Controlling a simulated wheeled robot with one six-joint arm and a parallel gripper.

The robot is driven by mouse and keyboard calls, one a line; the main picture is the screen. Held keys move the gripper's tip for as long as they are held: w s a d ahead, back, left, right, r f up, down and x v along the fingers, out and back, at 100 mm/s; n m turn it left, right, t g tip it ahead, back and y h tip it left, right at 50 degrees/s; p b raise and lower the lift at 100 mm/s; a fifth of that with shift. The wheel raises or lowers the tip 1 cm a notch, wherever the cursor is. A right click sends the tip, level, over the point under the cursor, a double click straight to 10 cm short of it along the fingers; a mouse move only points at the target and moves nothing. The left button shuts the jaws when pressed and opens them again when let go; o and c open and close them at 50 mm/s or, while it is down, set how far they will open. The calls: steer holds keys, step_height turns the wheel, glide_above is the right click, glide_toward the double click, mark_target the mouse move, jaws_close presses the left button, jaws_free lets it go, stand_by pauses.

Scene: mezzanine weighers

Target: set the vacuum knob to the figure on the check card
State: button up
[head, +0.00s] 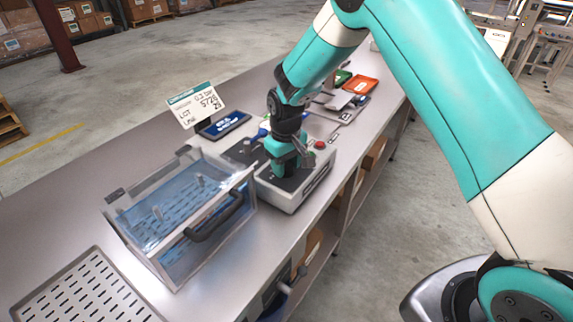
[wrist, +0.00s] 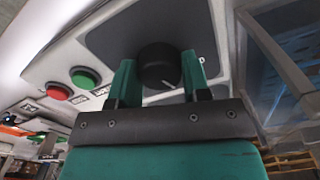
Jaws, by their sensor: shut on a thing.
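The vacuum knob (wrist: 158,66) is black and round, on a dark panel, with a light pointer mark at its lower right in the wrist view. My gripper (wrist: 158,84) has its two green fingers on either side of the knob, shut on it. In the head view my gripper (head: 284,170) reaches down onto the control box (head: 296,203), and the knob is hidden behind it.
A clear-lidded chamber (head: 150,245) with a dark handle stands left of the control box. A red button (wrist: 59,93) and a green button (wrist: 84,77) sit beside the knob. A perforated tray (head: 80,295) lies at the front left. Trays and an orange item (head: 360,84) lie farther back.

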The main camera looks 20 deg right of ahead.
mark_target(286, 165)
steer(key=shift+w+r, duration=0.1)
stand_by(0.4)
steer(key=o, duration=0.9)
step_height(286, 165, up, 17)
steer(key=b, duration=0.2)
steer(key=shift+r+b, duration=0.15)
steer(key=shift+b, duration=0.25)
steer(key=s+a+r+n+y, duration=0.1)
steer(key=s, duration=0.9)
steer(key=s+a+n+y, duration=0.1)
steer(key=s+a, duration=0.1)
steer(key=s, duration=0.8)
steer(key=s+a+r+n+y, duration=0.1)
steer(key=s+y, duration=0.1)
steer(key=s, duration=0.9)
steer(key=shift+a+r, duration=0.2)
steer(key=shift+r, duration=0.15)
